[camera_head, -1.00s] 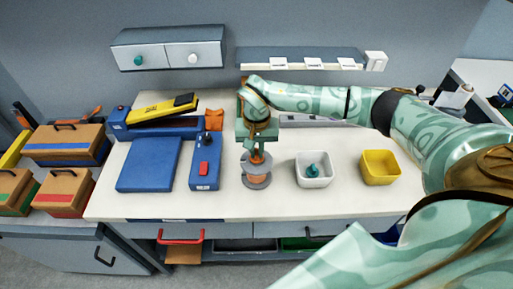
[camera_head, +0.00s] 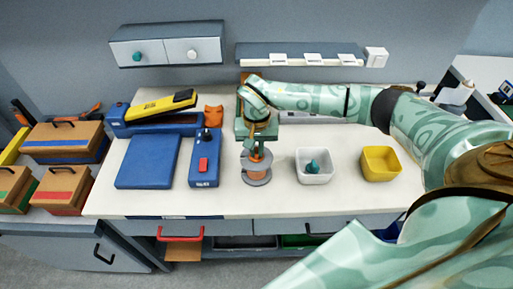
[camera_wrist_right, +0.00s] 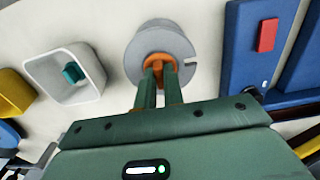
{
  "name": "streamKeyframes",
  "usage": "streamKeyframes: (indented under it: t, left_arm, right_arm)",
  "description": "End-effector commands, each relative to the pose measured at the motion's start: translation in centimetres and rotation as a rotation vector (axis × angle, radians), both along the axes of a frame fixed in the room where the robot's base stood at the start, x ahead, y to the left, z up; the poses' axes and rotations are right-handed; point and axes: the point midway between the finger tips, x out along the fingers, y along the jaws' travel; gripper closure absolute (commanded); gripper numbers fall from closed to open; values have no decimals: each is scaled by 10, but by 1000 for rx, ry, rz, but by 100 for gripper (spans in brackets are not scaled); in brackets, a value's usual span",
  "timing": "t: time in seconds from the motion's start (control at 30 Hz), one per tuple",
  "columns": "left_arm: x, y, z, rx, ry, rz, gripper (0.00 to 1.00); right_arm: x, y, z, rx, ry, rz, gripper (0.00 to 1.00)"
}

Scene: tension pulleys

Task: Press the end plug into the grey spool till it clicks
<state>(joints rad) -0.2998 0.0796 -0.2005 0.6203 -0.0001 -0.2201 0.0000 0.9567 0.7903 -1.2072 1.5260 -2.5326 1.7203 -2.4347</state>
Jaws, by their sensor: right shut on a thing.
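The grey spool (camera_head: 257,181) stands upright on the white bench, with orange showing between its grey flanges. The spool also shows from above in the right wrist view (camera_wrist_right: 139,64), with a notch in its rim. My right gripper (camera_head: 257,150) points down over the spool's middle. In the wrist view, its green fingers (camera_wrist_right: 160,68) are shut on an orange piece (camera_wrist_right: 157,58), seemingly the end plug, at the spool's centre. The fingers hide much of it, so I cannot tell how deep it sits. My left gripper is out of view.
A white bin (camera_head: 315,178) holding a teal piece (camera_head: 313,167) and a yellow bin (camera_head: 381,164) stand right of the spool. A blue block with a red button (camera_head: 203,164) and a blue panel (camera_head: 148,162) lie to the left. The bench front is clear.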

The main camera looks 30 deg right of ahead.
Motion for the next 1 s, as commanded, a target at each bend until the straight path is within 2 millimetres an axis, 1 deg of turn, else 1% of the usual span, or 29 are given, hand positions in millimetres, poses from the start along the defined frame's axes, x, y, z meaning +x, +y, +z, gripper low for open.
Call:
streamKeyframes:
  t: [0.07, 0.1, 0.13, 0.17, 0.43, 0.53, 0.67, 0.9, 1.0]
  left_arm:
    - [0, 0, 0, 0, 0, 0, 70]
    - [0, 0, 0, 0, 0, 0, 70]
    - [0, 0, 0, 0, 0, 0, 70]
    - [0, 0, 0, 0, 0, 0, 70]
    - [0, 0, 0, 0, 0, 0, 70]
    - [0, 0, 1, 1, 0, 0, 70]
    - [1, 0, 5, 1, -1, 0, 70]
    - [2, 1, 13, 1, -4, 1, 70]
    - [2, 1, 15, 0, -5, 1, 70]
  right_arm:
    - [-1, 0, -2, -1, 3, 1, 100]
    - [-1, 0, -2, -1, 3, 1, 79]
    - [-1, 0, -2, -1, 3, 1, 71]
    - [-1, 0, -2, -1, 3, 1, 65]
    - [-1, 0, 0, 0, 1, 0, 65]
    - [0, 0, 6, 0, 0, 1, 65]
    - [1, -1, 30, -1, -4, 1, 65]
    - [1, -1, 97, -1, -4, 1, 65]
    - [1, -1, 121, -1, -3, 0, 65]
